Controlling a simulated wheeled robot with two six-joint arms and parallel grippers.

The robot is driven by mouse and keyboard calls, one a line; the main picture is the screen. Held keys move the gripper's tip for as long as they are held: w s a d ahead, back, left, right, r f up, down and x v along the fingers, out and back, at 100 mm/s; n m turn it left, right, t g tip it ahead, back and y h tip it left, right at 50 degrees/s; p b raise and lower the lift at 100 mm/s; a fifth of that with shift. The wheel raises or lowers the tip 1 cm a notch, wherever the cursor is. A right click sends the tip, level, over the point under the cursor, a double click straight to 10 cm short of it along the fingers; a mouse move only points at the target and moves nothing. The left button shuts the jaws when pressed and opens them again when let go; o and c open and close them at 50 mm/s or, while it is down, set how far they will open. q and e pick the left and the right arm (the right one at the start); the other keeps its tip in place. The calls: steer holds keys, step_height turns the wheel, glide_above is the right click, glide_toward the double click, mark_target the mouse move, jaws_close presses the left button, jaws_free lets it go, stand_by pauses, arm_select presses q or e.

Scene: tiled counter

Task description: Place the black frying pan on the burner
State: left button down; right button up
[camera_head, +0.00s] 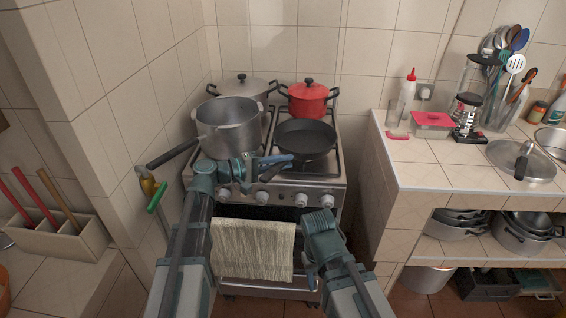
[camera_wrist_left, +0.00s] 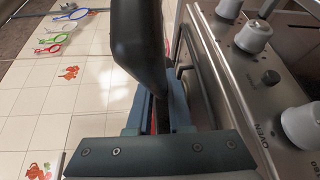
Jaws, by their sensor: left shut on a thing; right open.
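The black frying pan (camera_head: 306,137) is level over the front right burner of the stove (camera_head: 328,178), its handle pointing toward the front left. I cannot tell whether its base touches the grate. My left gripper (camera_head: 278,163) is shut on the pan's handle, above the stove's front edge. In the left wrist view the black handle (camera_wrist_left: 138,45) stands between the fingers (camera_wrist_left: 160,108). My right gripper (camera_head: 311,276) is open and empty, low in front of the oven door. The burner under the pan is mostly hidden.
A large grey pot (camera_head: 228,128) with a long handle stands on the left front of the stove, close to the pan. A lidded grey pot (camera_head: 241,86) and a red pot (camera_head: 308,98) stand behind. A towel (camera_head: 253,249) hangs on the oven door. The tiled counter (camera_head: 418,172) is right.

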arm_select(q)
steer(key=shift+f, duration=0.15)
steer(key=c, duration=0.7)
jaws_free()
steer(key=shift+c, duration=0.2)
steer(key=v, duration=0.7)
steer(key=shift+a+p, duration=0.25)
steer(key=shift+p, duration=0.05)
steer(key=shift+s, duration=0.15)
